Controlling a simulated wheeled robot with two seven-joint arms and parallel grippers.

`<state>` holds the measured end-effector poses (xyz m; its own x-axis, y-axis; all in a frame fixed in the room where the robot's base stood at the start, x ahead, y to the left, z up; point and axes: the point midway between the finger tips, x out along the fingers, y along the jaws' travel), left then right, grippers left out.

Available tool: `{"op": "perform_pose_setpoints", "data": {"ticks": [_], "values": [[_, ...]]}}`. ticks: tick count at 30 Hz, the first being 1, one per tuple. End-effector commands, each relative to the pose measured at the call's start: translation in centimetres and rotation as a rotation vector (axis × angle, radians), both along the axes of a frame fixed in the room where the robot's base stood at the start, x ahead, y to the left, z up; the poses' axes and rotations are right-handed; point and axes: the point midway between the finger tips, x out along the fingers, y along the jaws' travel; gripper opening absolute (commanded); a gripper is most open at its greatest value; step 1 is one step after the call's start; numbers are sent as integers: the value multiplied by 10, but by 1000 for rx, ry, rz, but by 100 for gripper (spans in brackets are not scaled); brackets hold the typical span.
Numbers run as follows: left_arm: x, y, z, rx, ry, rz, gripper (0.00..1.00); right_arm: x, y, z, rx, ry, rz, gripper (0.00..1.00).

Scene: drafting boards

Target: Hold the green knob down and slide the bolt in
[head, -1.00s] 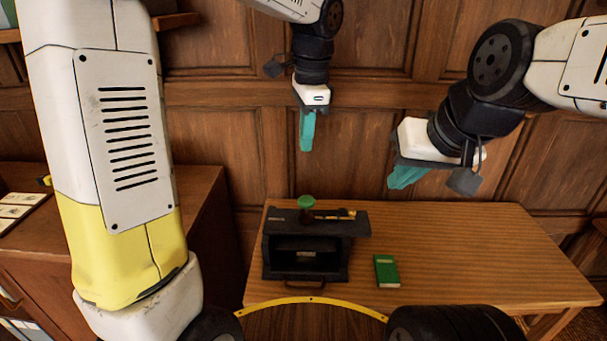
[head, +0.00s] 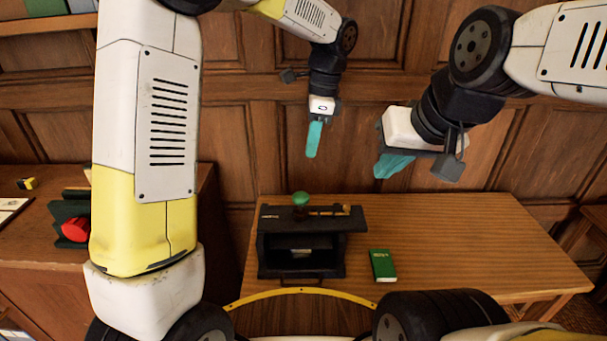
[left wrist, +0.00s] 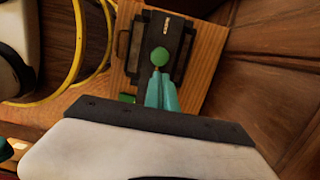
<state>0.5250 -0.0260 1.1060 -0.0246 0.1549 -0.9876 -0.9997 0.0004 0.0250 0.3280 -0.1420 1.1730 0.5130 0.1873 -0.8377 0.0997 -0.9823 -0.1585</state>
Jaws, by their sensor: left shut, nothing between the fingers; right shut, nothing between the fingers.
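The green knob (head: 300,199) stands on top of a black open-fronted box (head: 262,248) on the wooden table. The bolt (head: 330,210), a short brass-coloured bar, lies along the box top to the right of the knob. My left gripper (head: 313,156) is shut and empty, well above the box and apart from the knob. In the left wrist view its teal fingers (left wrist: 161,92) are together, and the green knob (left wrist: 160,57) shows just beyond their tips. My right gripper (head: 382,178) is shut and empty, in the air to the right of the box.
A green book (head: 382,266) lies on the table (head: 460,240) right of the box. The table's right side is clear. A side cabinet (head: 35,245) at the left holds a red object (head: 75,229). A panelled wall (head: 240,125) stands behind.

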Motion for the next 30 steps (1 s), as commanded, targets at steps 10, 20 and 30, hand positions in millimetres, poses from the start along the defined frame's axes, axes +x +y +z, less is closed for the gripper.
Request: {"op": "perform_pose_setpoints", "data": {"ticks": [10,20,30], "values": [[-3,12,-74,3,5,1,0,0,0,0,0,0,0,0],[-3,18,-114,-1,0,0,0,0,0,0,0,0,0,0],[-3,19,-117,-1,0,0,0,0,0,0,0,0,0,0]]}}
